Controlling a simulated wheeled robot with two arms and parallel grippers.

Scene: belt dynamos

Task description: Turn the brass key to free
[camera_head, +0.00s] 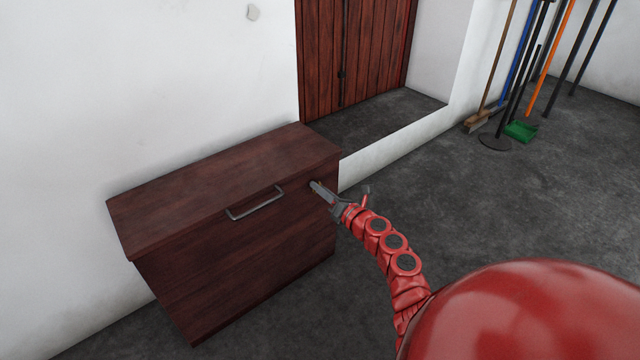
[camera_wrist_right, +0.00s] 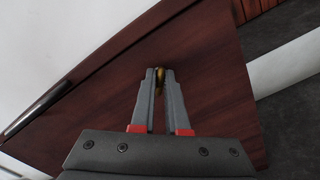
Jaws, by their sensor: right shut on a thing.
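The brass key (camera_wrist_right: 160,74) shows in the right wrist view as a small golden piece between my right gripper's fingertips, against the front of a dark red-brown wooden cabinet (camera_head: 240,265). My right gripper (camera_head: 316,186) reaches the upper right of the cabinet front; in the right wrist view my right gripper (camera_wrist_right: 160,80) is shut on the key. The key is hidden by the gripper in the head view, and its turn angle is hard to tell. The lock around it is not clearly visible. My left gripper is not in view.
The cabinet front has a grey bar handle (camera_head: 255,204) left of the key. A white wall stands behind. A red plank door (camera_head: 350,50) is at the back. Brooms and a green dustpan (camera_head: 521,131) lean at the upper right. The grey floor to the right is clear.

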